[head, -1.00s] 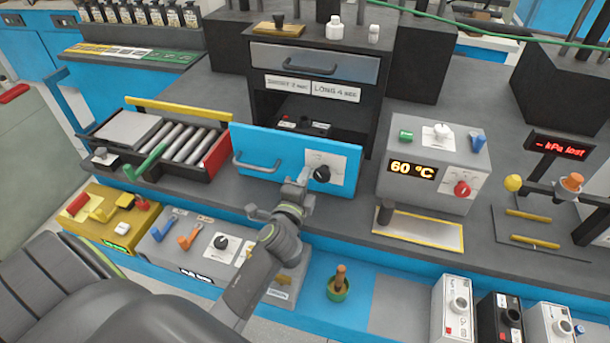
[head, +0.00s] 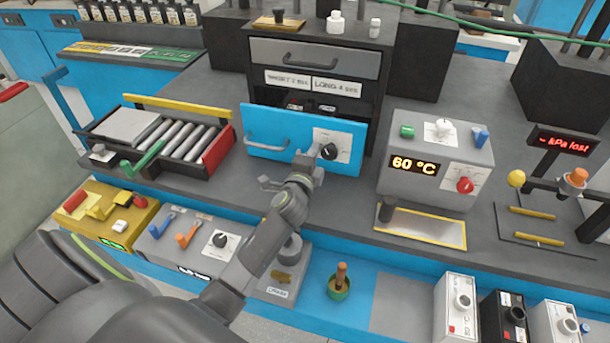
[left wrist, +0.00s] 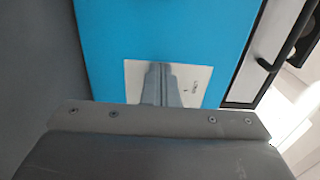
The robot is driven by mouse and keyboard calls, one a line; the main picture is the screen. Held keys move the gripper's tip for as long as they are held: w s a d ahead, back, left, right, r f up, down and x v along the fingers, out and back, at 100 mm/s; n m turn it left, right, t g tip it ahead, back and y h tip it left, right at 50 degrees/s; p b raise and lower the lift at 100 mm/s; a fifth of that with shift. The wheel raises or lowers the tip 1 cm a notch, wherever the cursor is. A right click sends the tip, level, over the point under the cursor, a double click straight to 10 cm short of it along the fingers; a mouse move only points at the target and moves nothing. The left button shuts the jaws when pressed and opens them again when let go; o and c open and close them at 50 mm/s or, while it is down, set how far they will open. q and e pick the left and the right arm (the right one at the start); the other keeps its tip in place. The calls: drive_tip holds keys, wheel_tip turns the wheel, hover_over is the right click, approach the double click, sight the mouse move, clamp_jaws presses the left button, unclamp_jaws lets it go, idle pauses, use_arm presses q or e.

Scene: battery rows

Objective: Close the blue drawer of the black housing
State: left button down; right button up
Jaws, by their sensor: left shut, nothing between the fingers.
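The black housing (head: 376,75) stands at the back middle of the bench in the head view. Its blue drawer (head: 285,122) sticks out partway, with dark contents showing over its front's top edge. The front carries a grey-blue handle (head: 268,145) at left and a pale plate (head: 343,147) with a black knob at right. My left gripper (head: 322,162) is shut and empty, at the front's right part by the plate. In the left wrist view its closed fingertips (left wrist: 160,82) overlap the pale plate on the blue front. My right gripper is out of view.
A roller tray (head: 170,140) stands left of the drawer, close to its front. A 60 °C box (head: 435,155) stands to the right.

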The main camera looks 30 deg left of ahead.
use_arm(q)
drive_tip(key=b+x, duration=0.3)
drive_tip(key=x, duration=0.7)
drive_tip(key=shift+f+b, duration=0.15)
drive_tip(key=shift+b, duration=0.2)
drive_tip(key=shift+w+r, duration=0.1)
drive_tip(key=shift+r, duration=0.35)
